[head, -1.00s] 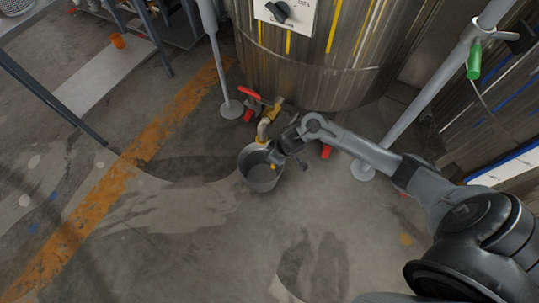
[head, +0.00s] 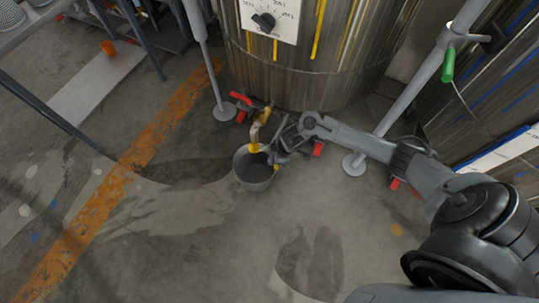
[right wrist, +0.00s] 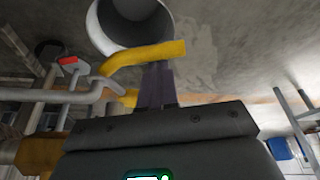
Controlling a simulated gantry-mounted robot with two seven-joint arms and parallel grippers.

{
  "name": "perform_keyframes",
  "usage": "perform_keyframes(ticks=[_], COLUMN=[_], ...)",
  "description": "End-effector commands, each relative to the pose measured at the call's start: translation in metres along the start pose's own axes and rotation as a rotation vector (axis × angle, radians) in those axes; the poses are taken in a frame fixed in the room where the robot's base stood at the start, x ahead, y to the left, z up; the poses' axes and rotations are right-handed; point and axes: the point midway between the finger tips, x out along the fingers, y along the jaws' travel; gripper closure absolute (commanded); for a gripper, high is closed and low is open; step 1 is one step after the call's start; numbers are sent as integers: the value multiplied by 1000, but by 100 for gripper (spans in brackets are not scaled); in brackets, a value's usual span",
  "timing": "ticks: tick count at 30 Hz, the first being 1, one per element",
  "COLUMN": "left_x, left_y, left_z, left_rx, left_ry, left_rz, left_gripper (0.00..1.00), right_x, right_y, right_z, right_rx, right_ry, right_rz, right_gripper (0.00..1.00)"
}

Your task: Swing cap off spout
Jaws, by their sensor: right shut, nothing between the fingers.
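The spout (head: 256,130) is a pale bent pipe low on the steel tank (head: 300,80). A yellow part (head: 254,148), probably the cap, is at its lower end, above a grey bucket (head: 240,168). In the right wrist view a bent yellow bar (right wrist: 150,56) crosses in front of the bucket (right wrist: 104,32). Whether the spout's mouth is covered cannot be told. My right gripper (head: 270,153) is shut and empty, just right of the yellow part. In the right wrist view its fingertips (right wrist: 158,72) meet the bar's lower edge; contact is unclear. My left gripper is not visible.
A red valve handle (head: 240,98) is left of the spout, and another red part (head: 318,149) is right of my gripper. Tank legs stand on round feet (head: 225,111) (head: 354,164) on both sides. The floor in front is clear.

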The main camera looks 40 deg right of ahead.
Motion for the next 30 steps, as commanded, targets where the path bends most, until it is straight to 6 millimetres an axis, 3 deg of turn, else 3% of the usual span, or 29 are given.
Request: perform_keyframes(ticks=[1, 6, 22, 30], left_x=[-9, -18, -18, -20], left_y=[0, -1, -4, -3], left_z=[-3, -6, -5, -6], left_rx=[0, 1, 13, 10], left_ry=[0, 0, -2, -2], left_rz=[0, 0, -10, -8], left_gripper=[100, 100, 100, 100], right_x=[-6, -9, -18, -21], right_y=[2, 6, 24, 33], right_z=[5, 18, 49, 57], right_rx=[-37, -183, -640, -647], right_ry=[-5, -4, -3, -2], right_rz=[-13, -67, -235, -239], right_gripper=[100, 100, 100, 100])
